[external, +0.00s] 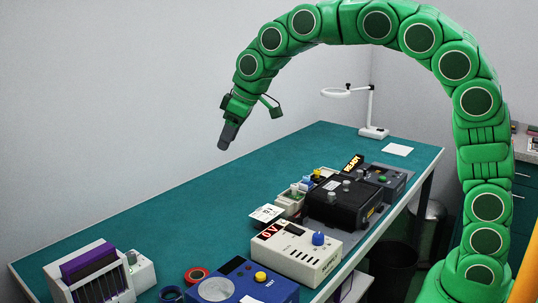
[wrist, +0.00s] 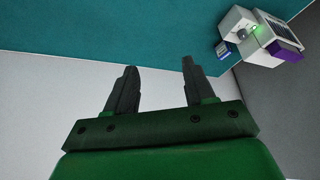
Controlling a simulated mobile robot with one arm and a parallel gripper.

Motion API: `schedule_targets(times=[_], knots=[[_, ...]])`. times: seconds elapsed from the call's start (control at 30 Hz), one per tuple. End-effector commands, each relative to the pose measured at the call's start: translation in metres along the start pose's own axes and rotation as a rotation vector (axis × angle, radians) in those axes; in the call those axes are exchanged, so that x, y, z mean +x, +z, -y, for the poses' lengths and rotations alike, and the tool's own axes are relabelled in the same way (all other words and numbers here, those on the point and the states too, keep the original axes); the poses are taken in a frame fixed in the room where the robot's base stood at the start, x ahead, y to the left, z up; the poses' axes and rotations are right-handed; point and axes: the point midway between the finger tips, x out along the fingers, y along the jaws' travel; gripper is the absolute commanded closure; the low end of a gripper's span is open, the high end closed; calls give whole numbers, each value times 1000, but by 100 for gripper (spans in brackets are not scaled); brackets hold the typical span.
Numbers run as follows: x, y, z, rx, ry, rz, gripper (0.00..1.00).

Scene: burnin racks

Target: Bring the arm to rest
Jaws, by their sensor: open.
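My green arm arches high over the teal bench (external: 180,205) in the external view. My gripper (external: 226,138) hangs in the air above the bench's far left side, pointing down, touching nothing. In the wrist view my gripper (wrist: 155,80) shows two dark fingers held well apart, with nothing between them. Beyond the fingers the wrist view shows a pale grey surface and the teal bench top (wrist: 130,30).
A white rack with purple parts (external: 92,270) stands at the bench's near left; it also shows in the wrist view (wrist: 275,40). A blue box (external: 240,283), a white meter (external: 297,250) and a black unit (external: 342,203) line the right side. A magnifier lamp (external: 372,115) stands behind.

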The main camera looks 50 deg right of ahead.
Motion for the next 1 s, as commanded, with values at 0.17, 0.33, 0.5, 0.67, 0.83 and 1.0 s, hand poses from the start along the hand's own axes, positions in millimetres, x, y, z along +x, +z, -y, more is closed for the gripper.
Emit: schedule_targets(times=[0.17, 0.33, 0.5, 0.67, 0.83, 1.0], knots=[[-36, 35, -25, 67, 21, -6, 46], [-66, 70, -41, 123, 36, -10, 46], [-93, 106, -51, 172, 45, -17, 46], [-116, 141, -55, 214, 49, -22, 46], [-133, 183, -52, 253, 50, -15, 46], [-139, 235, -40, 293, 40, 30, 46]])
